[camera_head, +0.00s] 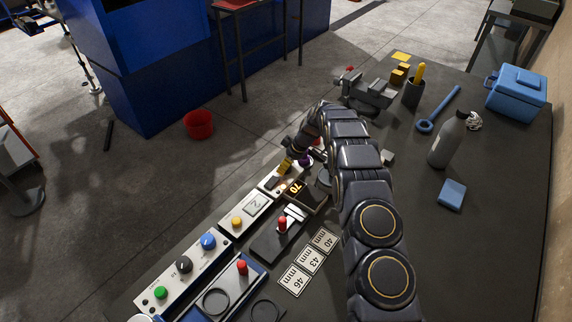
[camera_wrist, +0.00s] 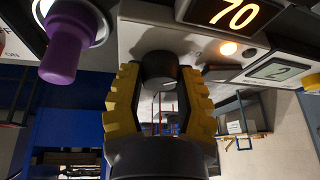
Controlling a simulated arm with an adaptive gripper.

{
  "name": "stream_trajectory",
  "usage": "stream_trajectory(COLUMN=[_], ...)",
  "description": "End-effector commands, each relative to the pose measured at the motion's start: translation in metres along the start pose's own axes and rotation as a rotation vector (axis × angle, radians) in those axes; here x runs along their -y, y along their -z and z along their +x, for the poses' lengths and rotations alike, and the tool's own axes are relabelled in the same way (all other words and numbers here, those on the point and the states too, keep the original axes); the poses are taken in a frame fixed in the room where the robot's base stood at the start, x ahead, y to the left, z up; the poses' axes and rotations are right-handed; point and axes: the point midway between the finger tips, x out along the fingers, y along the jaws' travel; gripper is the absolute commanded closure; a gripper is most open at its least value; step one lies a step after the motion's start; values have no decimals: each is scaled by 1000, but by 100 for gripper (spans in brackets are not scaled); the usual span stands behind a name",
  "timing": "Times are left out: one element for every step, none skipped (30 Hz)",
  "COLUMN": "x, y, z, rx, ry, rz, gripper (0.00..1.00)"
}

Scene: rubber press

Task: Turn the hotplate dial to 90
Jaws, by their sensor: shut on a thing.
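The hotplate's front panel (camera_head: 280,180) stands near the middle of the bench's left edge, with an orange display (camera_head: 297,190) reading 70. In the wrist view the display (camera_wrist: 237,13) also shows 70, with a lit amber light (camera_wrist: 228,48) below it. The dark round dial (camera_wrist: 158,66) sits between the two yellow ridged fingers of my gripper (camera_wrist: 160,76). My gripper is shut on the dial. In the head view my gripper (camera_head: 286,166) is at the panel, and my arm partly hides the area; the dial is not clear there.
A purple-tipped part (camera_wrist: 66,52) is close left of the fingers in the wrist view. A timer-like box (camera_head: 252,205) with a yellow button adjoins the panel. Number cards (camera_head: 309,260), a grey bottle (camera_head: 447,142) and a blue cooler box (camera_head: 516,92) are on the bench.

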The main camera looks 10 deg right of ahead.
Motion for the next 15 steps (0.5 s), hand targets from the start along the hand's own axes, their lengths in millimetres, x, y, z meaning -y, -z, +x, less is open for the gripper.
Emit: stream_trajectory(x=[0, 0, 0, 0, 0, 0, 0, 0, 0, 0, 0, 0, 0, 1, 0], y=[-1, -1, -2, -2, -2, -1, 0, 0, -1, -1, -1, -1, -1, -1, -1], z=[1, 1, 2, 2, 1, 1, 0, 0, 0, 1, 1, 1, 1, 1, 1], rx=[-1, -1, -2, -2, -4, -7, -9, -10, -11, -13, -15, -18, -19, -21, -24], ry=[-12, -18, -25, -31, -39, -53, -64, -73, -84, -95, -107, -121, -131, -142, -158], rz=[19, 34, 56, 73, 93, 120, 141, 165, 198, 224, 249, 284, 310, 336, 372], gripper=[97, 97, 97, 97, 97, 97, 97, 97, 98, 98, 98, 98, 98, 98, 98])
